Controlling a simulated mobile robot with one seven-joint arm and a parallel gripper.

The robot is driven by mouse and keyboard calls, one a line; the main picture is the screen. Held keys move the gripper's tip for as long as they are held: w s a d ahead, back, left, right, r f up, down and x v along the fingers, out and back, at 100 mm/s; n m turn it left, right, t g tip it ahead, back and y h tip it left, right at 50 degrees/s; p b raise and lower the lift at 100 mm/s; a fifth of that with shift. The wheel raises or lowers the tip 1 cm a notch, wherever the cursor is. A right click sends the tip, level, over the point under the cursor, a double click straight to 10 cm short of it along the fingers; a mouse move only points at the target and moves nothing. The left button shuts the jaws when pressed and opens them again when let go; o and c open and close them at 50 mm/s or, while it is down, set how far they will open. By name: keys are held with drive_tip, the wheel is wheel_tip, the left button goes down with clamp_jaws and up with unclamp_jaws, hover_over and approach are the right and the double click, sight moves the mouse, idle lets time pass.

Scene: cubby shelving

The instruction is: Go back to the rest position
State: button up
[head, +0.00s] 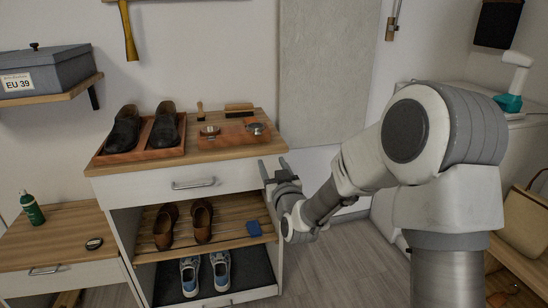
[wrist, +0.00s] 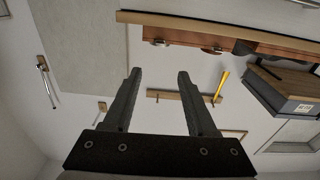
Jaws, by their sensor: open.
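My gripper (head: 274,169) is at the right edge of the shoe cabinet (head: 141,189) in the head view, close to the right end of its drawer front. Its two fingers are apart, and they also show spread in the wrist view (wrist: 157,84) with nothing between them. My arm reaches from the right side of the head view, bent at the elbow. In the wrist view the scene is upside down, with the wall and the cabinet top's edge beyond the fingers.
Black shoes stand in a tray (head: 110,157) on the cabinet top. Brown shoes (head: 202,222) and blue sneakers (head: 221,271) are on shelves below. A bench (head: 62,249) with a green bottle (head: 32,208) is at left. Floor (head: 349,262) shows under my arm. A bag (head: 525,222) is at right.

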drive_tip(key=s+d+r+g+h, duration=0.25)
drive_tip(key=s+d, duration=0.25)
drive_tip(key=s, duration=0.3)
drive_tip(key=s+d+r+g+h, duration=0.1)
drive_tip(key=s+d+r+g, duration=0.3)
drive_tip(key=s, duration=0.3)
drive_tip(key=s+d+f+m+g+h, duration=0.1)
drive_tip(key=s+d+f+m+g, duration=0.2)
drive_tip(key=s, duration=0.9)
drive_tip(key=s+d+g+h, duration=0.1)
drive_tip(key=s+d+g, duration=0.25)
drive_tip(key=s, duration=0.75)
wheel_tip(320, 180, up, 26)
drive_tip(key=t+p, duration=0.1)
drive_tip(key=p, duration=2.5)
drive_tip(key=shift+d+f, duration=0.15)
drive_tip(key=shift+d, duration=0.15)
drive_tip(key=shift+w+y, duration=0.1)
drive_tip(key=shift+y, duration=0.15)
